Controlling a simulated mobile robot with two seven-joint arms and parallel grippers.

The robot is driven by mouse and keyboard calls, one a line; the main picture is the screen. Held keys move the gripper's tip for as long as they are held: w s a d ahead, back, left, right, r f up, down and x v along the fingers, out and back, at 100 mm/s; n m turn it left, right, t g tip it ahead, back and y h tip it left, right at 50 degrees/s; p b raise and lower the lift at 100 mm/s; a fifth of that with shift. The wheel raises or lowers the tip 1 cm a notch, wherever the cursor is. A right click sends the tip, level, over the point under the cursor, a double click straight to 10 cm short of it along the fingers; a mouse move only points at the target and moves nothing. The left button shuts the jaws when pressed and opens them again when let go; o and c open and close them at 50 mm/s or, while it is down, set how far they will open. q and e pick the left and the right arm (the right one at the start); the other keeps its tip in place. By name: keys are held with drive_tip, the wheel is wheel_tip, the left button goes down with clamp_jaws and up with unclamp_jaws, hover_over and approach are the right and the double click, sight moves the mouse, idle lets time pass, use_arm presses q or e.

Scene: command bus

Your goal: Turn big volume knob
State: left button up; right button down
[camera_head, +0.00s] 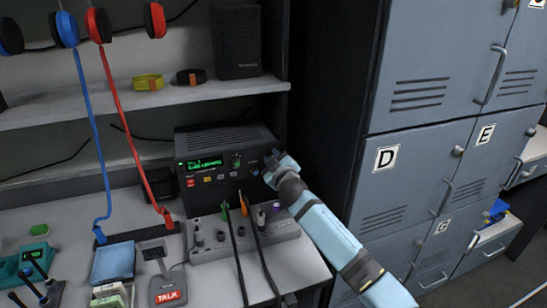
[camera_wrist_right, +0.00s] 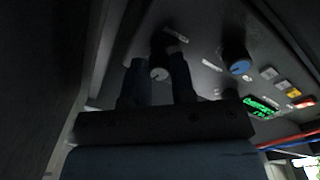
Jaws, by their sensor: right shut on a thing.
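A black radio (camera_head: 225,158) with a green lit display (camera_head: 204,164) stands at the back of the desk. My right gripper (camera_head: 269,166) is at the right end of its front panel and covers that part in the head view. In the right wrist view, my right gripper (camera_wrist_right: 158,80) has its two dark fingers on either side of a round dark knob (camera_wrist_right: 159,73) and is shut on it. Its label is not readable. A knob with a blue face (camera_wrist_right: 237,62) sits apart from the fingers. My left gripper is not in view.
A grey box with several small knobs (camera_head: 205,252) and cables stands in front of the radio. Red and blue headset cords hang at the left. Tall grey lockers (camera_head: 415,95) stand close on the right. A shelf (camera_head: 130,105) is above the radio.

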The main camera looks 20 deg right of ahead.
drive_tip(key=shift+f+n, duration=0.1)
drive_tip(key=shift+n, duration=0.3)
drive_tip(key=c, duration=1)
unclamp_jaws()
drive_tip(key=shift+o, duration=0.2)
drive_tip(key=shift+s, duration=0.15)
drive_tip(key=s, duration=1.3)
drive_tip(key=shift+s, duration=0.3)
